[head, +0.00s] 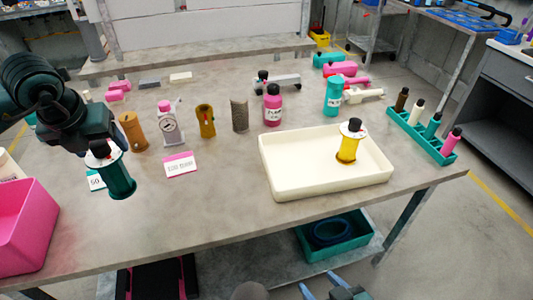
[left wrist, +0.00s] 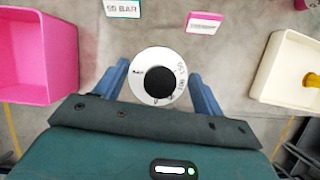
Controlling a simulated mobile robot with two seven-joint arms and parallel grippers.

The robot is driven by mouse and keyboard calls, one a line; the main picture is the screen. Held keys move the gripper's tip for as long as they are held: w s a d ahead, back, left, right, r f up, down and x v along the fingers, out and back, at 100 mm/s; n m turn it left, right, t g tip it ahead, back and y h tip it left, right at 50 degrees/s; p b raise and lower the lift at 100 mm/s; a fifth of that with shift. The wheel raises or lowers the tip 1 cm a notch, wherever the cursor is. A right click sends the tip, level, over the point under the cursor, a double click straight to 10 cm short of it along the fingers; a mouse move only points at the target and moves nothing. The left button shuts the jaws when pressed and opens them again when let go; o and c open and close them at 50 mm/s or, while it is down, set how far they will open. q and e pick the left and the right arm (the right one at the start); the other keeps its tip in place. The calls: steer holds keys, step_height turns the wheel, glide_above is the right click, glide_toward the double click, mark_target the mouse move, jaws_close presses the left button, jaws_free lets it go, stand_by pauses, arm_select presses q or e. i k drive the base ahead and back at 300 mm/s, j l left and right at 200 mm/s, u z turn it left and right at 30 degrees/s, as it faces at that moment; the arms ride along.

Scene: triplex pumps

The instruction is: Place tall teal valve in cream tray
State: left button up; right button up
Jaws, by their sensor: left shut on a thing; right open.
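The tall teal valve (head: 118,180), with a white disc and black knob on top, is held upright by my left gripper (head: 103,153) over the left part of the table. In the left wrist view, the valve's white disc and black knob (left wrist: 157,77) sit between the two blue fingers of my left gripper (left wrist: 163,85); its body below is hidden. The cream tray (head: 300,180) lies right of centre on the table, and its edge also shows in the left wrist view (left wrist: 285,65). My right gripper (head: 322,285) is open and empty at the bottom, in front of the table.
A yellow valve (head: 347,146) stands in the tray's right half; the left half is bare. A pink bin (head: 22,225) stands at the left edge. A pink-edged label (head: 180,164) lies between valve and tray. Bottles and parts stand behind, with a teal rack (head: 420,135) at right.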

mark_target(295, 165)
steer(key=i+l, duration=0.1)
steer(key=l, duration=0.3)
steer(key=i+l, duration=0.1)
steer(key=l, duration=0.35)
steer(key=i+l, duration=0.1)
steer(key=l, duration=0.3)
steer(key=i+l, duration=0.1)
steer(key=l, duration=0.35)
steer(key=i+l, duration=0.1)
steer(key=l, duration=0.3)
